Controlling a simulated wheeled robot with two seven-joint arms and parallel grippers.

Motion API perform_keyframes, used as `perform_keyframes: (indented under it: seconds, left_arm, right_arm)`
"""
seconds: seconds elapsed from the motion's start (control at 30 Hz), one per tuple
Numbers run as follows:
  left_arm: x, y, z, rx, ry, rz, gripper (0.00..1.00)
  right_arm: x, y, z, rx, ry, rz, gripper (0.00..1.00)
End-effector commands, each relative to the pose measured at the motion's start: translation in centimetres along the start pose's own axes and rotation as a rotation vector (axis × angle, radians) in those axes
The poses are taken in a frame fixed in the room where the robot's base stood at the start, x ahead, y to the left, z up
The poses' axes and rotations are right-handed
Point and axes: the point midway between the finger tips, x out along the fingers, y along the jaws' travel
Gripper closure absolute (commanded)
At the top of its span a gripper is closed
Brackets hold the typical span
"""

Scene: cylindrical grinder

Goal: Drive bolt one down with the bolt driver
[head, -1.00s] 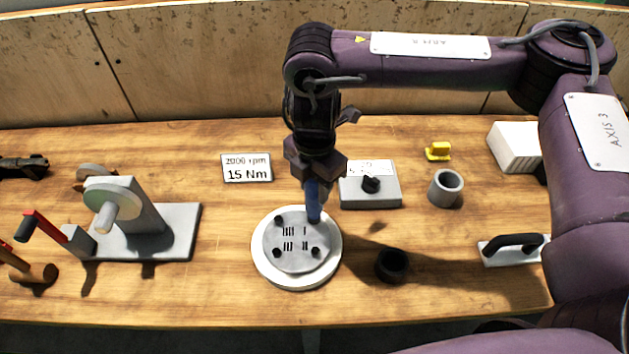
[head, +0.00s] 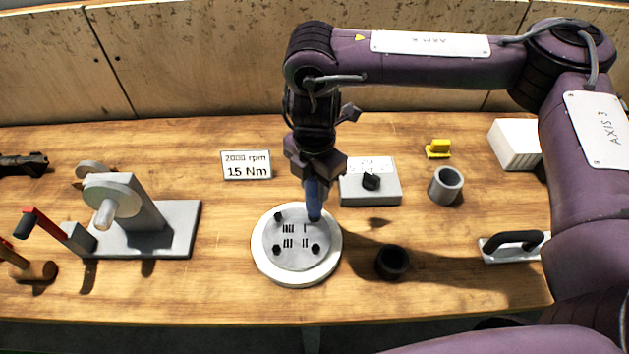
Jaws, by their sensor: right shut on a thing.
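My right gripper (head: 315,172) points down over the round plate and is shut on the blue bolt driver (head: 314,203). The driver stands about upright, its lower end at the upper right of the grey disc (head: 297,258), over the place of one bolt, which it hides. Whether the tip touches the bolt cannot be told. Dark bolts show at the upper left (head: 278,217), lower left (head: 276,249) and lower right (head: 315,249) of the disc. The disc lies on a white round base (head: 264,269). My left gripper is not in view.
A sign (head: 246,165) reads 2000 rpm, 15 Nm. A grey box with a black knob (head: 370,193) stands right of the driver. A black cup (head: 392,263) and grey cup (head: 445,186) are further right. The grinder (head: 150,222) stands left. Front table is clear.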

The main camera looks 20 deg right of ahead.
Motion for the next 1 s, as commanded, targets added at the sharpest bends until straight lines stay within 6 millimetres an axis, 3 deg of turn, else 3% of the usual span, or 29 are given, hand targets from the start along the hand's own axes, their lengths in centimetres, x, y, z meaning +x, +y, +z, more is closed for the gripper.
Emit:
perform_keyframes:
  seconds: [1.0]
  left_arm:
    - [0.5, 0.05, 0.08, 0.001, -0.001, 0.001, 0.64]
  right_arm:
    - [0.83, 0.04, -0.01, 0.0, 0.0, 0.001, 0.89]
